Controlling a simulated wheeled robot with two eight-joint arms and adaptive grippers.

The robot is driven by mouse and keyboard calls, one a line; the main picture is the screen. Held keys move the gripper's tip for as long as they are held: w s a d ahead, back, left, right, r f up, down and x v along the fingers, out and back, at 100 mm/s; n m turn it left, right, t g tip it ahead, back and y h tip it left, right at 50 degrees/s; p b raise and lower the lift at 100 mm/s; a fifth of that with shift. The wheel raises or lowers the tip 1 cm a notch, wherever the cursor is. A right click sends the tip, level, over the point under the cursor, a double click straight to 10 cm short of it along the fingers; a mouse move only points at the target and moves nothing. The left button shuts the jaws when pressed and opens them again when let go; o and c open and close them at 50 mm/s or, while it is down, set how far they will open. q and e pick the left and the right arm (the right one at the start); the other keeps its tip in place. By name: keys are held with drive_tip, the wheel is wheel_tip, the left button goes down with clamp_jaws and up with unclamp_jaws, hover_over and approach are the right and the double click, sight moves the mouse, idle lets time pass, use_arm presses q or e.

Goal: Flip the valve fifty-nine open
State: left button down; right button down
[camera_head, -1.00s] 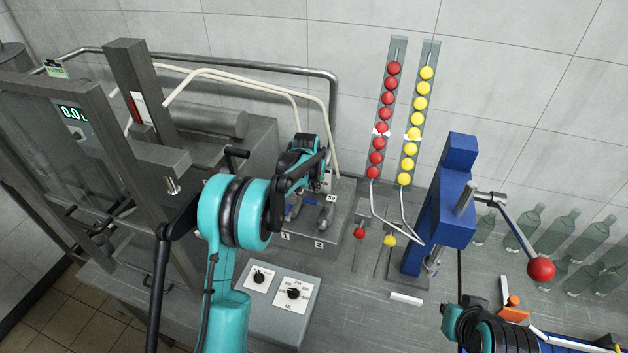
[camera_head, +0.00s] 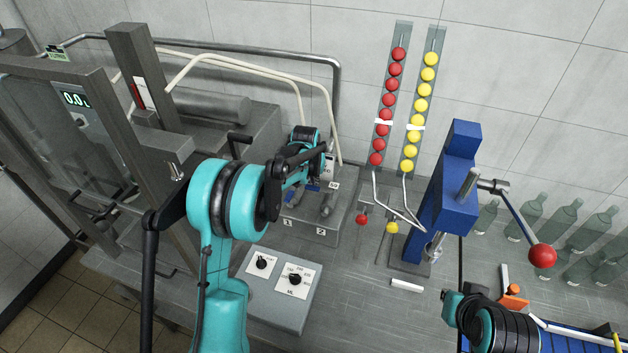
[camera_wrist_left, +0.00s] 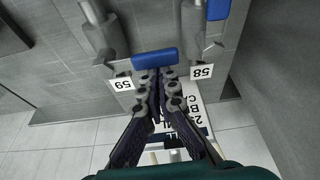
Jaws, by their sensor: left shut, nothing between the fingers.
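The valve tagged 59 (camera_wrist_left: 121,84) shows upside down in the left wrist view. A blue handle (camera_wrist_left: 155,57) lies crosswise beside that tag, right at the tips of my left gripper (camera_wrist_left: 158,75). It appears to belong to valve 59. My left gripper is shut and empty, its fingers pointing at the handle; I cannot tell whether they touch it. In the head view my left gripper is mostly hidden by its own arm, above the grey block with the valves (camera_head: 315,229).
A tag 58 (camera_wrist_left: 202,72) and a second blue handle (camera_wrist_left: 218,10) lie close to the right in the wrist view. A knob box (camera_head: 272,305) stands in front of the block. A blue press (camera_head: 447,205) with a red-ball lever (camera_head: 542,256) stands right.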

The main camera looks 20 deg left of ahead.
use_arm(q)
drive_tip(key=shift+s+n, duration=0.15)
drive_tip(key=shift+n, duration=0.15)
drive_tip(key=shift+s+a+n+y+b, duration=0.1)
drive_tip(key=shift+s+n+y+b, duration=0.5)
drive_tip(key=shift+n, duration=0.5)
drive_tip(key=n, duration=0.1)
drive_tip(key=s+n, duration=0.1)
drive_tip(key=n, duration=0.1)
drive_tip(key=s+n+y+b, duration=0.1)
drive_tip(key=shift+s+d+n+g, duration=0.25)
drive_tip(key=shift+n+g, duration=0.05)
drive_tip(key=shift+g, duration=0.1)
drive_tip(key=n, duration=0.1)
drive_tip(key=s+n, duration=0.1)
drive_tip(key=shift+s+d+n+g+y+b, duration=0.15)
drive_tip(key=shift+d+n+g+y+b, duration=0.15)
drive_tip(key=shift+d+n+y, duration=0.1)
drive_tip(key=n, duration=0.1)
drive_tip(key=s+d+n+g, duration=0.1)
drive_tip(key=n, duration=0.1)
drive_tip(key=shift+s+d+y, duration=0.1)
drive_tip(key=shift+s+y, duration=0.05)
drive_tip(key=shift+y, duration=0.15)
drive_tip(key=shift+s+d+b, duration=0.35)
drive_tip(key=shift+d+b, duration=0.05)
drive_tip(key=shift+d, duration=0.25)
